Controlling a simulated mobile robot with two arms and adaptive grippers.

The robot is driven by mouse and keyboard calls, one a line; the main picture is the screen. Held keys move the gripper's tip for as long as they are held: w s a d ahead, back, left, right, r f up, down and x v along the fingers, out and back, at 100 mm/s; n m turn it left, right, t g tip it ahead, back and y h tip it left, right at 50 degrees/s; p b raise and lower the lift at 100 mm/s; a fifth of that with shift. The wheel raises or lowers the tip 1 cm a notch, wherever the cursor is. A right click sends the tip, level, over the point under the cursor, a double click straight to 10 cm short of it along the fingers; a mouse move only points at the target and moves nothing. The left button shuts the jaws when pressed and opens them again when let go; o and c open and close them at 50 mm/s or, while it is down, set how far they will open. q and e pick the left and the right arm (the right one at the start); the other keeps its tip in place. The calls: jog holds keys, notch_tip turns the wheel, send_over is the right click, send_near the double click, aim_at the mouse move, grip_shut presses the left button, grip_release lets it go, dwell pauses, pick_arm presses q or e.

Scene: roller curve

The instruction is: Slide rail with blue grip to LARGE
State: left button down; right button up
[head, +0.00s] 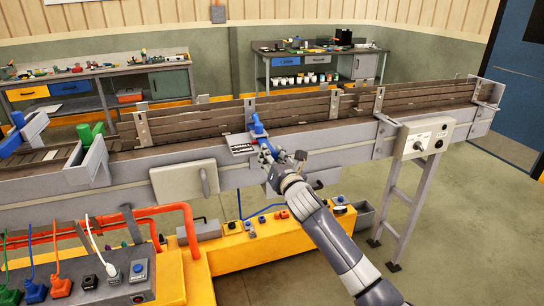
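The blue grip (258,125) stands upright at the near side of the conveyor, in the middle of the head view. A long brown slatted rail (225,120) runs along the conveyor behind it. A small label plate (241,145) lies just left of the grip; its printing is too small to read surely. My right gripper (270,148) is at the conveyor's near edge, just below and right of the blue grip. Its fingertips are small and partly hidden, so I cannot tell whether they touch or hold the grip. My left gripper is not in view.
A grey control box (424,138) is mounted on the conveyor's near side at right. A pale box with a handle (184,182) hangs on the near side at left. Green (90,133) and blue (12,142) parts stand at the left end. A yellow base (240,252) lies below.

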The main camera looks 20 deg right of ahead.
grip_shut()
jog(key=s+p, duration=0.1)
jog(key=s, duration=0.2)
jog(key=shift+f+p, duration=0.15)
jog(key=shift+p, duration=0.2)
jog(key=o, duration=0.8)
grip_release()
jog(key=shift+c, duration=0.2)
jog(key=s, duration=1.2)
jog(key=shift+s+d, duration=0.2)
jog(key=shift+d, duration=0.1)
